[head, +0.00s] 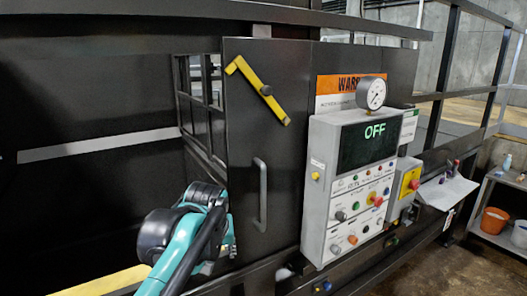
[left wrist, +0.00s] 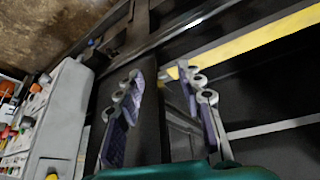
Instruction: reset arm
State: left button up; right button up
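My left arm (head: 185,245), teal and black, comes in from the bottom left of the head view. It is bent in front of the dark compactor, left of the door handle. Its fingers cannot be made out clearly there. In the left wrist view my left gripper (left wrist: 164,92) has its two purple-padded fingers spread wide apart, with nothing between them but the dark machine frame behind. My right gripper and right arm are not in view.
The compactor door (head: 268,140) has a yellow latch bar (head: 257,89) and a grey handle (head: 262,195). Right of it stands a grey control box (head: 352,180) with a display reading OFF, a gauge (head: 371,93) and buttons. A side shelf (head: 500,238) holds buckets. Floor at lower right is clear.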

pick_arm(q)
jog(key=s+a+f+b, duration=0.2)
jog(key=s+f+b, duration=0.3)
jog(key=f, duration=0.6)
jog(key=s+a+f+m+t+b, duration=0.1)
jog(key=s+a+f+b, duration=0.1)
jog(key=s+f+b, duration=0.3)
jog(key=s+a+f+m+b, duration=0.1)
jog(key=s+f+b, duration=0.3)
jog(key=s+f, duration=0.5)
notch_tip(320, 180, down, 9)
jog(key=shift+s+a+r+t+b, duration=0.2)
jog(key=shift+s+a+t+b, duration=0.15)
jog(key=shift+a, duration=0.5)
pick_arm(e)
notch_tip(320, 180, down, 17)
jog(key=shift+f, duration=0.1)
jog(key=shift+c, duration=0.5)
pick_arm(q)
jog(key=shift+a, duration=0.1)
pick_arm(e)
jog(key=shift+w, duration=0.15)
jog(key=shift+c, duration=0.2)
